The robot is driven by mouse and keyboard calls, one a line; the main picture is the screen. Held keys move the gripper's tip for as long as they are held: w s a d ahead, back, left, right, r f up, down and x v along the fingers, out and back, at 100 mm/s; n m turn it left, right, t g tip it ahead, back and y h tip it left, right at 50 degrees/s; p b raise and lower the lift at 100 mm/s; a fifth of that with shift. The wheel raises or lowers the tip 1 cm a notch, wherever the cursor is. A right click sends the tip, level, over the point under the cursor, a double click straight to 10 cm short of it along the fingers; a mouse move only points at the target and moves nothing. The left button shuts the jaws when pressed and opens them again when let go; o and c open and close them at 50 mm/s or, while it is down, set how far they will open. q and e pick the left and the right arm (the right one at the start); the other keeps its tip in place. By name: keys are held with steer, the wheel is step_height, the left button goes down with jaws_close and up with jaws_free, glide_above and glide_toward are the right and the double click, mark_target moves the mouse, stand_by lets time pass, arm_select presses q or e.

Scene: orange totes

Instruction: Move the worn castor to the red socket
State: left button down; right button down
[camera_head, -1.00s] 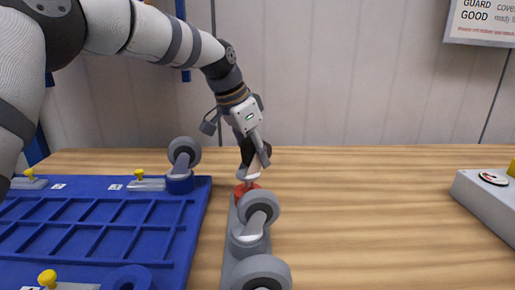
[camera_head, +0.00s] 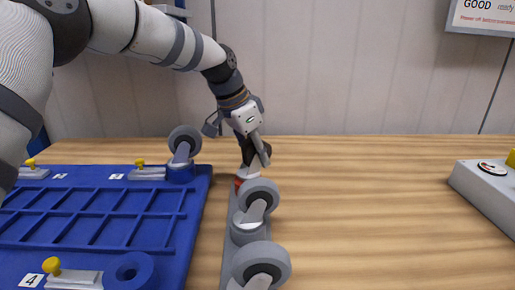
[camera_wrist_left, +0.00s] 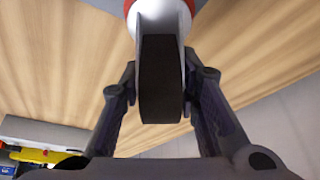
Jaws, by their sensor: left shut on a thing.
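The worn castor, with a dark wheel (camera_wrist_left: 160,85) and a pale fork, is between the fingers of my left gripper (camera_head: 256,160), which is shut on it. In the head view the castor (camera_head: 246,172) is upright, low over the red socket (camera_head: 238,182) at the far end of a grey rail (camera_head: 232,222). The red socket (camera_wrist_left: 128,6) also shows at the top of the left wrist view, at the fork's end. The fork meets or nearly meets the socket; how deep the stem sits is hidden. My right gripper is out of view.
Grey-wheeled castors (camera_head: 259,194) and (camera_head: 262,262) stand on the rail nearer me. A blue tray (camera_head: 200,215) lies left, with another castor (camera_head: 184,140) at its far corner and yellow-knobbed clamps (camera_head: 147,172). A grey box (camera_head: 484,190) stands right. The table between is clear.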

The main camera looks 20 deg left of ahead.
arm_select(q)
steer(key=shift+f, duration=0.2)
steer(key=shift+f, duration=0.25)
stand_by(0.5)
steer(key=c, duration=1.1)
jaws_free()
steer(key=v, duration=1.2)
steer(key=shift+d, duration=0.1)
